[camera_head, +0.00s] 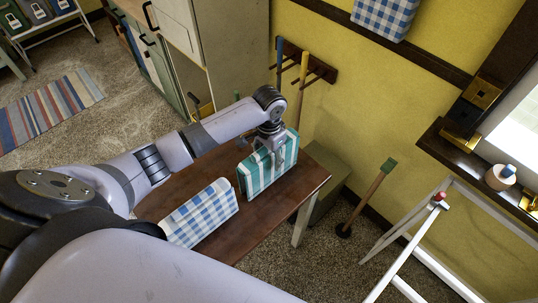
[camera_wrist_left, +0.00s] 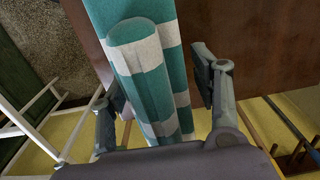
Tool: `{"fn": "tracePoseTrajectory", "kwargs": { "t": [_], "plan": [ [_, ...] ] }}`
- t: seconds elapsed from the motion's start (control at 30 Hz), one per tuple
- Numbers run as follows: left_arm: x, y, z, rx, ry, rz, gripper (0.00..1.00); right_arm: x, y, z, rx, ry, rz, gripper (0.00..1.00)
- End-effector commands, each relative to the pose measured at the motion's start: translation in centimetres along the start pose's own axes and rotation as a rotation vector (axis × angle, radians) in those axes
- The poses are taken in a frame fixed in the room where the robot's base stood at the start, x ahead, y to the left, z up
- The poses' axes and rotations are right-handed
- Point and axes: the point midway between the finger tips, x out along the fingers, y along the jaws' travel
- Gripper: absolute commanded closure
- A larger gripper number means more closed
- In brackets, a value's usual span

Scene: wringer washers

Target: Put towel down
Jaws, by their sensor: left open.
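A teal-and-white striped folded towel (camera_head: 268,174) stands on edge on the brown wooden table (camera_head: 308,182), near its far right end. My left gripper (camera_head: 268,145) is at the towel's top edge, with its fingers spread. In the left wrist view, the towel (camera_wrist_left: 150,75) lies between the two open fingers of the left gripper (camera_wrist_left: 160,80), with a visible gap on the right side. Whether the left finger touches it I cannot tell. My right gripper is not in view.
A blue-and-white checkered towel (camera_head: 200,213) is on the table to the left. A cabinet (camera_head: 215,45) stands behind. Wall pegs (camera_head: 318,72) hold long handles. A plunger (camera_head: 375,190) and a white frame (camera_head: 410,245) stand right of the table.

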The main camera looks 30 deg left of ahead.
Motion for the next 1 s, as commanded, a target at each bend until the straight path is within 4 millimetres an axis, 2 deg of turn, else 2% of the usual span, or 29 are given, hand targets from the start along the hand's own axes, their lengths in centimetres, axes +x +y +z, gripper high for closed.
{"fn": "tracePoseTrajectory", "kwargs": {
  "t": [0.23,0.37,0.47,0.8,1.0],
  "plan": [
    [-0.1,0.0,0.0,0.000,0.000,0.000,0.42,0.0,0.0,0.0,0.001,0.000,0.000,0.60],
    [-0.9,0.0,-0.1,0.001,0.005,0.000,0.42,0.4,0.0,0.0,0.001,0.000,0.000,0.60],
    [-2.5,0.0,-0.1,0.002,0.005,-0.001,0.42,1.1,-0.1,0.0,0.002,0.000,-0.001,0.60],
    [-9.6,0.0,-0.1,0.002,0.006,-0.001,0.42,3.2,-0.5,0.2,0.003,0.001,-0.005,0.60],
    [-11.9,0.0,-0.1,0.000,0.003,-0.001,0.42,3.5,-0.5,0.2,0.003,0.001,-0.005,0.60]
  ]
}}
